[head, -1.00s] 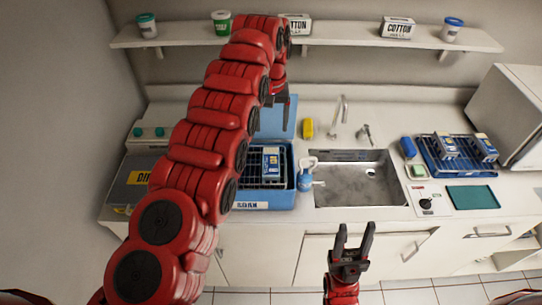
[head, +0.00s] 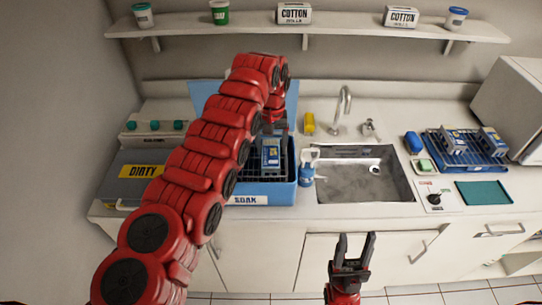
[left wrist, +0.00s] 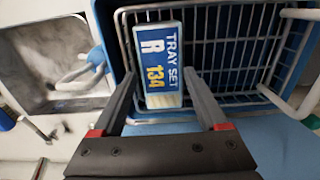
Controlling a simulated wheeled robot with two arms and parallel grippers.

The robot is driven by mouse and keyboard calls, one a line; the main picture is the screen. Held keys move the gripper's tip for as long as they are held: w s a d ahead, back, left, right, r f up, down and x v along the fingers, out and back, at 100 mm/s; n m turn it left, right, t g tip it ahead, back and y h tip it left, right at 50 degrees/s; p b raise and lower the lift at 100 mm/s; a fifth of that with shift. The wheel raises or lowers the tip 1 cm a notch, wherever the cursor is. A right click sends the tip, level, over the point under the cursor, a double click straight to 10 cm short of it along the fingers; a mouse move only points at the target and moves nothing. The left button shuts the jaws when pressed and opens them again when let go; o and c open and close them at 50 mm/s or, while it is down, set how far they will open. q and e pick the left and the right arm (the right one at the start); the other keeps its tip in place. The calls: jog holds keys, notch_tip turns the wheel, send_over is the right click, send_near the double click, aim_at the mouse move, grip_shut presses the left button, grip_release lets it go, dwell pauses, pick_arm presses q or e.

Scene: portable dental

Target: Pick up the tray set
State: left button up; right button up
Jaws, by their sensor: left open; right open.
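A tray set (head: 271,155) with a blue and white label stands in a wire basket inside the blue soak tub (head: 265,188). In the left wrist view the tray set (left wrist: 160,62) reads "TRAY SET R 134". My left gripper (head: 276,128) is over the back of the tub. In the left wrist view its open fingers (left wrist: 165,92) lie either side of the tray set's near end; contact cannot be told. My right gripper (head: 354,250) is open and empty in front of the cabinets, below the counter edge.
A soap bottle (head: 307,165) stands right of the tub, beside the sink (head: 362,178). A blue rack (head: 470,148) with more tray sets is at the right. A box marked DIRTY (head: 142,170) is at the left. A shelf (head: 330,30) runs above.

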aim_at(270, 153)
pick_arm(q)
notch_tip(270, 153, down, 4)
jog(key=shift+a+r+p, duration=0.15)
jog(key=shift+r+p, duration=0.1)
jog(key=shift+p, duration=0.55)
jog(key=shift+f, duration=0.15)
grip_shut()
